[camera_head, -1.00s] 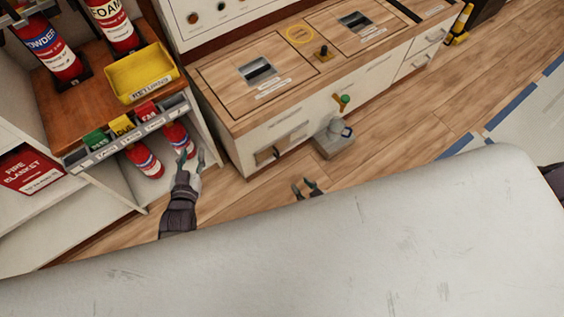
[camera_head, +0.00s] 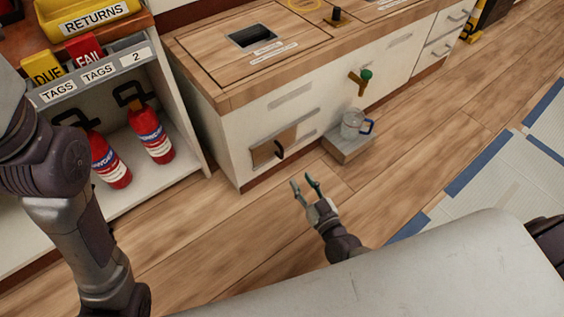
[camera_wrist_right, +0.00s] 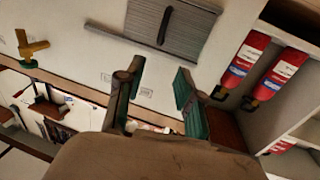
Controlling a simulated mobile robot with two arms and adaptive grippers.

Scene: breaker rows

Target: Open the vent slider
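The vent slider (camera_head: 279,150) is a dark handle on a vent panel low on the front of the white cabinet. In the right wrist view the black handle (camera_wrist_right: 165,24) lies across a grey ribbed panel (camera_wrist_right: 192,32), beyond the fingertips. My right gripper (camera_head: 303,180) is open and empty, in front of the cabinet and apart from the slider; it also shows in the wrist view (camera_wrist_right: 160,68). My left arm shows at the left of the head view, but its gripper is out of view.
A green-and-yellow tap (camera_head: 361,80) sticks out of the cabinet front above a glass mug (camera_head: 353,124) on a grey block (camera_head: 347,147). Red extinguishers (camera_head: 150,134) stand in the shelf unit at left. Wooden floor (camera_head: 220,235) in front is clear.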

